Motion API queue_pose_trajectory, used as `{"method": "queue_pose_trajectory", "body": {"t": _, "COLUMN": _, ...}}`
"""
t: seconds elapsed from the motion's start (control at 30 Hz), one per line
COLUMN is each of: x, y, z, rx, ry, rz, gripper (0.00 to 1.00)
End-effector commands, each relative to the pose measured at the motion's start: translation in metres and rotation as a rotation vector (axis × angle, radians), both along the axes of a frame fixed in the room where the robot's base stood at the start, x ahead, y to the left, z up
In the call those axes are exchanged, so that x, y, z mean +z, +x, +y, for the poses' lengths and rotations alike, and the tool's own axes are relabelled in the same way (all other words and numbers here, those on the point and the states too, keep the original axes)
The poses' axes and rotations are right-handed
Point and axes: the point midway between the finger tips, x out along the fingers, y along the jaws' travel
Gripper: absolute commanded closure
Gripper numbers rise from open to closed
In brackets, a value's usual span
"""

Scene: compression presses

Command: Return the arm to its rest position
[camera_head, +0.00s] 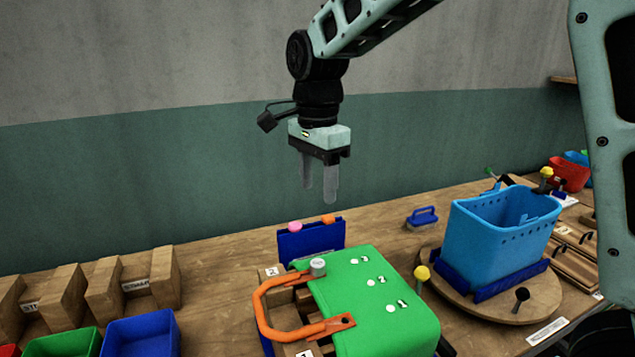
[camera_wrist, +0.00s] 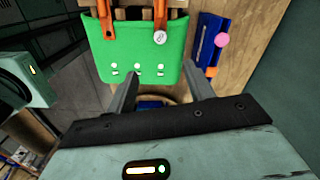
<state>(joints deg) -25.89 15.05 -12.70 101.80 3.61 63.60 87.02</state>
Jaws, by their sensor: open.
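My gripper (camera_head: 319,190) hangs fingers-down in the air above the workbench, with its two grey fingers apart and nothing between them. In the wrist view the gripper (camera_wrist: 160,92) shows its two fingers spread, with the green bag beyond them. My arm reaches in from the upper right in the head view. The green bag (camera_head: 385,310) with an orange handle (camera_head: 262,315) lies on its side on a wooden support, below and to the right of the gripper. The bag also shows in the wrist view (camera_wrist: 145,50). The gripper is clear of it.
A light-blue basket (camera_head: 490,245) stands in a dark-blue holder on a round wooden turntable (camera_head: 450,297). A dark-blue panel (camera_head: 312,240) stands behind the bag. Wooden blocks (camera_head: 165,278) and a blue bin (camera_head: 140,335) are at left. The wall (camera_head: 150,180) rises behind the bench.

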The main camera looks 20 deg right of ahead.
Motion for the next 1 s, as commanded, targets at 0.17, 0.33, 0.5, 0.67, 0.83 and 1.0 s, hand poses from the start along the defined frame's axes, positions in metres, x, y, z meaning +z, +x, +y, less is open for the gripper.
{"method": "queue_pose_trajectory", "body": {"t": 0.17, "x": 0.000, "y": 0.000, "z": 0.000, "rx": 0.000, "ry": 0.000, "rz": 0.000, "gripper": 0.47}}
{"method": "queue_pose_trajectory", "body": {"t": 0.33, "x": 0.000, "y": 0.000, "z": 0.000, "rx": 0.000, "ry": 0.000, "rz": 0.000, "gripper": 0.47}}
{"method": "queue_pose_trajectory", "body": {"t": 0.5, "x": -0.003, "y": -0.007, "z": 0.005, "rx": 0.057, "ry": 0.009, "rz": 0.001, "gripper": 0.47}}
{"method": "queue_pose_trajectory", "body": {"t": 0.67, "x": -0.021, "y": -0.052, "z": 0.033, "rx": 0.395, "ry": 0.050, "rz": 0.004, "gripper": 0.47}}
{"method": "queue_pose_trajectory", "body": {"t": 0.83, "x": -0.049, "y": -0.131, "z": 0.064, "rx": 0.965, "ry": 0.085, "rz": -0.016, "gripper": 0.47}}
{"method": "queue_pose_trajectory", "body": {"t": 1.0, "x": -0.077, "y": -0.206, "z": 0.073, "rx": 1.500, "ry": 0.078, "rz": -0.042, "gripper": 0.47}}
